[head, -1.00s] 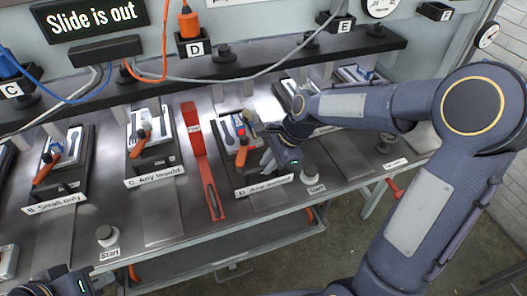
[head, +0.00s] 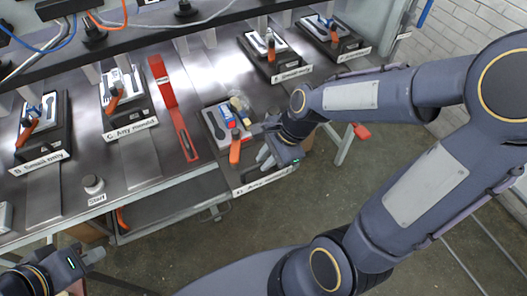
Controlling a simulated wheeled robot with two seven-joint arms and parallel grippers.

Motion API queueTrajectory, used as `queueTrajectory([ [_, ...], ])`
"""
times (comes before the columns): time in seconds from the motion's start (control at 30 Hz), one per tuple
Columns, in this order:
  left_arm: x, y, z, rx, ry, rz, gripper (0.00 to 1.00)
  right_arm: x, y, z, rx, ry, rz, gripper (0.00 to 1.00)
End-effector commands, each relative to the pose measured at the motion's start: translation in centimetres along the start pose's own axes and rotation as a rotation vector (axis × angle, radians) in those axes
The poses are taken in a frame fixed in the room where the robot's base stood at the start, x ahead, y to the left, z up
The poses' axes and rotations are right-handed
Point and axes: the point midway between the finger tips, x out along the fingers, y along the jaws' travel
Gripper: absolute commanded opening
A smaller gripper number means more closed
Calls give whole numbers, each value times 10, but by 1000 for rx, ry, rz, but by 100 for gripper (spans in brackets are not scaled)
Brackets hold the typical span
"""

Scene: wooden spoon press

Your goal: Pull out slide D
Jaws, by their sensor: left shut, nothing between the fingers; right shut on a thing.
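Slide D (head: 209,122) is a dark slide with a grey spoon-shaped plate, blue, red and tan pieces and an orange lever (head: 235,147). Its front label (head: 250,187) reads "Any mould", and its front end sticks out past the bench's front edge. My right gripper (head: 266,154) reaches in from the right and is shut on the slide's front right part. The exact grip spot is hidden by the gripper itself. My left gripper (head: 93,256) is shut and empty at the bottom left, off the bench's front edge.
Slide C (head: 148,124) and slide B (head: 62,157) sit to the left, with a red bar (head: 175,110) between C and D. A start button (head: 92,184) stands near the bench edge. Floor is open in front.

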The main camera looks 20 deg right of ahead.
Motion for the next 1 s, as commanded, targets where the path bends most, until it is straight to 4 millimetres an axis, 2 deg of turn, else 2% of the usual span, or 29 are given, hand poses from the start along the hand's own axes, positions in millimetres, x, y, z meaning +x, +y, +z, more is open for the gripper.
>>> queueTrajectory([
  [0.43, -1, 0, 0, 0, 0, 0, 0, 0, 5, 0, 1, -1, 11, 0],
  [0.47, -1, 0, 0, 0, 0, 0, 0, 0, 5, 0, 1, -1, 11, 16],
  [0.6, -1, 0, 0, 0, 0, 0, 0, 0, 5, 0, 1, -1, 9, 34],
  [0.87, -1, 0, 0, 0, 0, 0, 0, -1, 3, 0, 1, -1, 5, 36],
  [1.0, -2, 1, -1, 0, 0, 0, 0, -10, 2, 0, 1, 0, 1, 36],
])
